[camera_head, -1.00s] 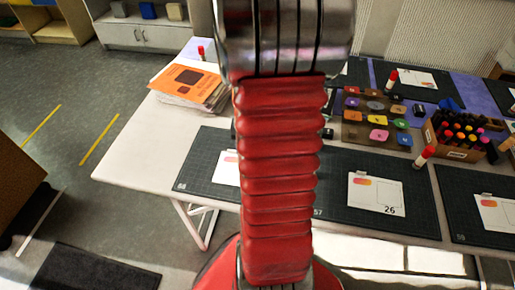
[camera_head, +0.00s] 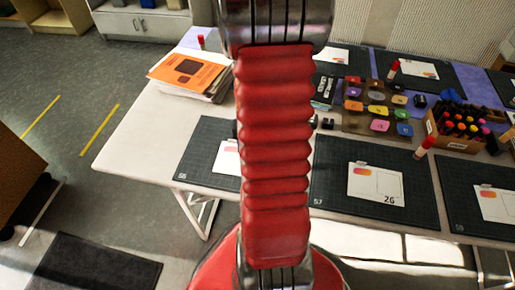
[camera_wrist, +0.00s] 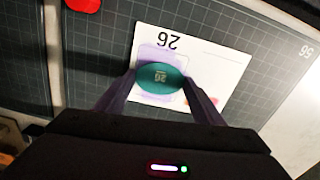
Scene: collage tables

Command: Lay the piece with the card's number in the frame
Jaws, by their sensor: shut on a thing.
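My gripper (camera_wrist: 160,88) is shut on a teal oval piece (camera_wrist: 160,73) with a 26 on it, upside down in the wrist view. The piece is over a white card (camera_wrist: 215,62) that also bears a 26. A pale purple frame (camera_wrist: 156,53) on the card shows around the piece, partly covered by it. I cannot tell whether the piece touches the card. In the head view my arm hides the gripper and most of this card (camera_head: 226,158). Another white card numbered 26 (camera_head: 376,187) lies on the middle mat.
Dark mats (camera_head: 330,195) cover the near table edge. A tray of coloured pieces (camera_head: 365,118), a box of markers (camera_head: 462,147) and a red-capped glue stick (camera_head: 424,146) stand right of my arm. Orange-topped books (camera_head: 186,74) lie at the left. The table's left front corner is clear.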

